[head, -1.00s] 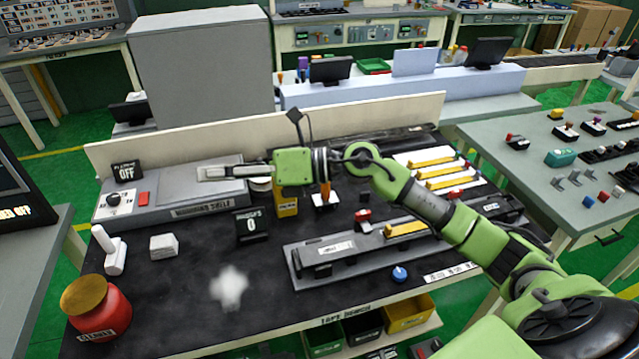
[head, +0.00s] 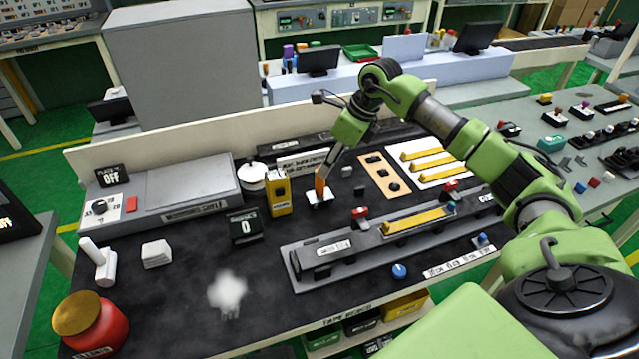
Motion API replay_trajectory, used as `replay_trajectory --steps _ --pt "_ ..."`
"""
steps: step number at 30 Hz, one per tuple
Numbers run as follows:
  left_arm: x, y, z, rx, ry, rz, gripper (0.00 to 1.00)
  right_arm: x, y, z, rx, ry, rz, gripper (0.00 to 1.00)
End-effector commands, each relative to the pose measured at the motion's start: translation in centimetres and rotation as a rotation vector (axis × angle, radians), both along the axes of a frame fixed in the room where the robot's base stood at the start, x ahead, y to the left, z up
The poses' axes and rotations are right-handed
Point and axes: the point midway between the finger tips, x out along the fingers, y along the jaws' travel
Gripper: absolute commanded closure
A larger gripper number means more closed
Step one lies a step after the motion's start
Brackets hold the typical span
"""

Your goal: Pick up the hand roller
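An upright tool with an orange handle (head: 320,181) and a pale base stands on the dark bench mat, behind the long grey fixture; it looks like the hand roller, though its roller end is too small to make out. My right gripper (head: 330,163) points down at the top of this handle. Its fingers overlap the handle in the head view, and I cannot tell whether they are open around it or closed on it. The tool's base appears to rest on the bench. My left gripper is not in view.
A yellow box (head: 278,197) and a black counter display (head: 244,227) stand left of the handle. The grey fixture (head: 310,268) with a yellow strip lies in front. A red jar (head: 98,328) stands at front left.

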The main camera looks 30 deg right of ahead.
Motion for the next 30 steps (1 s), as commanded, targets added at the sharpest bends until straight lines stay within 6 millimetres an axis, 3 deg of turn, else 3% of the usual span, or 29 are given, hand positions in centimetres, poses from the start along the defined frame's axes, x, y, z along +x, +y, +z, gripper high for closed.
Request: replay_trajectory --steps 11,18,27,28,30 --pt "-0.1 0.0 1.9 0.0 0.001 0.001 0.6 0.9 0.9 -3.0 0.004 0.003 0.001 0.63" --pt "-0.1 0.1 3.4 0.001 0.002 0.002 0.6 1.9 1.6 -6.1 0.004 0.001 0.001 0.63" --pt "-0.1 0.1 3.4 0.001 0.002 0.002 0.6 2.2 1.6 -6.9 0.001 -0.002 0.001 0.63" --pt "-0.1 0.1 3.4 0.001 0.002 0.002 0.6 2.2 1.6 -6.9 0.001 -0.002 0.001 0.66" --pt "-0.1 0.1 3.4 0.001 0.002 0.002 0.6 2.2 1.6 -6.9 0.001 -0.002 0.001 0.84"
